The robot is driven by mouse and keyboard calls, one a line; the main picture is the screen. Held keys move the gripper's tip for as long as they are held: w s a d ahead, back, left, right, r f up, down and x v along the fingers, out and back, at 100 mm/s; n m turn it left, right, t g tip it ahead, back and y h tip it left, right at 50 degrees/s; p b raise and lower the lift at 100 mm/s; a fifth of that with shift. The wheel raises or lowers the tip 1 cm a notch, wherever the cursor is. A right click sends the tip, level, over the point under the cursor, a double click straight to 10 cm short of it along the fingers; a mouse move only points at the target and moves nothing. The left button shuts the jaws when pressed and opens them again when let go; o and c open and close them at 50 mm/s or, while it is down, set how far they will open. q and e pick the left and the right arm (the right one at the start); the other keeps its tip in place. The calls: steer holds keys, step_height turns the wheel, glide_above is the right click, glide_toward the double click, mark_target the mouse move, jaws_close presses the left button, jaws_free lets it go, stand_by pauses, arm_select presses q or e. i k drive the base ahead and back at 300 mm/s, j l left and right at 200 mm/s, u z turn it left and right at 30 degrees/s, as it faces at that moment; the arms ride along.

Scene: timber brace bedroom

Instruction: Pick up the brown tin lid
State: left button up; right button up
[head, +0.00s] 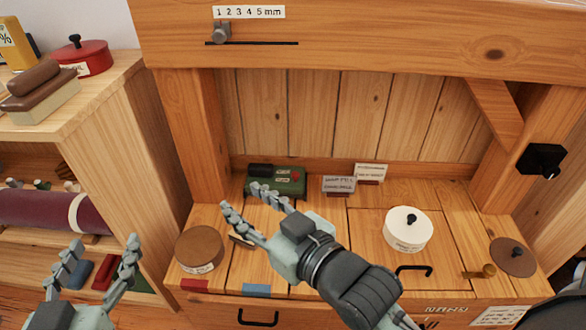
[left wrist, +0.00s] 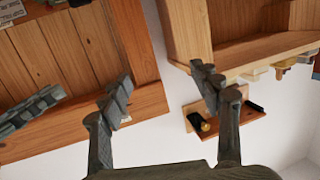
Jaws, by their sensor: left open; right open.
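The brown tin lid (head: 513,257), a flat disc with a dark knob, lies on the right end of the wooden bench top. A round brown tin (head: 200,247) with a pale label and no knob stands at the bench's left end. My right gripper (head: 243,203) is open and empty above the left part of the bench, near the brown tin and far left of the lid. My left gripper (head: 100,254) is open and empty at the lower left, by the shelf. It also shows in the left wrist view (left wrist: 158,92), with nothing between its fingers.
A white tin (head: 408,230) with a black knob stands left of the lid, and a small brass piece (head: 480,272) lies beside it. A green box (head: 277,182) and label cards (head: 339,186) stand at the back. A wooden post and brace (head: 500,110) rise behind the lid.

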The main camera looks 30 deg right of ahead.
mark_target(512, 256)
steer(key=z, duration=2.4)
steer(key=u, duration=2.4)
steer(key=k+l+z, duration=0.1)
steer(key=l, duration=0.25)
steer(key=k+l+z, duration=0.1)
steer(key=l, duration=0.3)
steer(key=k+l+z, duration=0.1)
steer(key=l, duration=0.3)
steer(key=k, duration=0.1)
